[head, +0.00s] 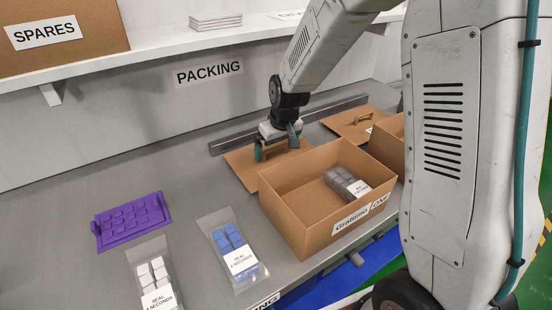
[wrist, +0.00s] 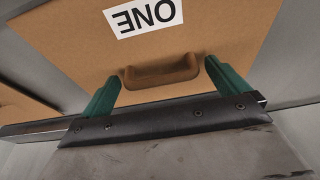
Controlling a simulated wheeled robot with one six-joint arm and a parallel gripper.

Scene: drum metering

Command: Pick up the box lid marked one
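The tan cardboard lid marked ONE (wrist: 205,40) lies flat and fills much of the wrist view; its white label reads upside down there. Its raised handle (wrist: 162,73) sits between my gripper's two green fingers, with gaps at both ends. In the head view the lid (head: 241,166) lies on the bench behind the open box. My gripper (head: 276,147) is over it, pointing down, open and empty. The gripper also shows in the wrist view (wrist: 160,80). In the head view it partly hides the handle, and the lid's label cannot be seen.
An open cardboard box (head: 290,212) labelled ONE, with a grey pack (head: 344,183) inside, stands in front of the lid. A second lid (head: 350,125) lies to the right. A metal rail (head: 235,143) runs behind. A purple tray (head: 131,219) and a blue pack (head: 231,246) are left.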

